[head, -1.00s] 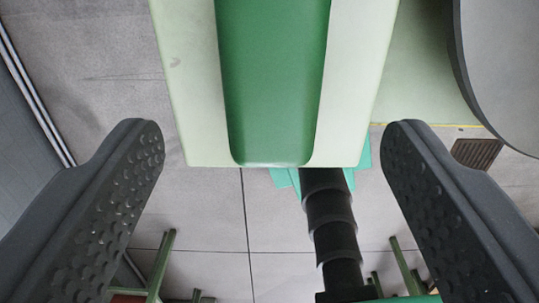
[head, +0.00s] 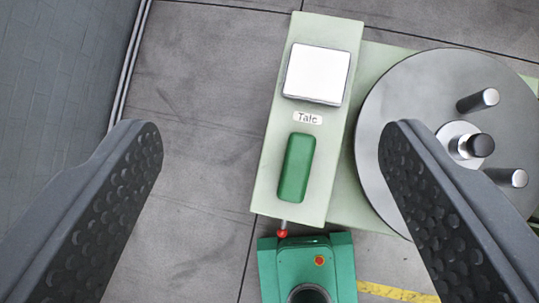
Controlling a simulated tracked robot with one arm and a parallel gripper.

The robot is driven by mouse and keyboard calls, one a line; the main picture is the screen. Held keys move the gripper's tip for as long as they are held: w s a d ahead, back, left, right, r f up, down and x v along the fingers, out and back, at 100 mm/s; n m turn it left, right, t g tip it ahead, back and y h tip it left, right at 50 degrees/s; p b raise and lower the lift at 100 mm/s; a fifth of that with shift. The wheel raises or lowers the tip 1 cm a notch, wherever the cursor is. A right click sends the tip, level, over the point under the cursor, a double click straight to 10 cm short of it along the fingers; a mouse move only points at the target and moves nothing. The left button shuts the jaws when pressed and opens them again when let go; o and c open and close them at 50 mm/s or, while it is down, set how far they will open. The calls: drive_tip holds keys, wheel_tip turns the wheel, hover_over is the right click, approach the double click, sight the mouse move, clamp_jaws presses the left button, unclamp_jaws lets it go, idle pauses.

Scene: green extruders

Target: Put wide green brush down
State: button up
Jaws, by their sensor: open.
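My gripper (head: 268,140) is open, with one dark studded finger at each side of the view and nothing between them in its grip. A green rounded block (head: 296,168) lies on a pale green panel (head: 268,190) below a label reading "Talc". It shows between the fingers, well beyond them and apart from them. It may be the wide green brush, but I cannot tell; no bristles show.
A white square plate (head: 317,73) is on the panel's upper part. A large grey disc (head: 400,95) with metal pegs stands at right, partly behind the right finger. A teal machine part (head: 345,262) with a red knob (head: 283,233) is below. Grey floor (head: 195,95) is clear at left.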

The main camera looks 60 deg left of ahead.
drive_tip(key=s+r+t, duration=0.2)
drive_tip(key=s+r, duration=0.2)
drive_tip(key=r, duration=0.4)
drive_tip(key=s+r+n+t, duration=0.1)
drive_tip(key=s+r+t, duration=0.1)
drive_tip(key=s+r, duration=0.3)
drive_tip(key=s+r+t, duration=0.3)
drive_tip(key=s+r, duration=0.1)
drive_tip(key=r, duration=0.9)
drive_tip(key=shift+s+a+n, duration=0.25)
drive_tip(key=shift+s+n, duration=0.05)
drive_tip(key=shift+s, duration=0.05)
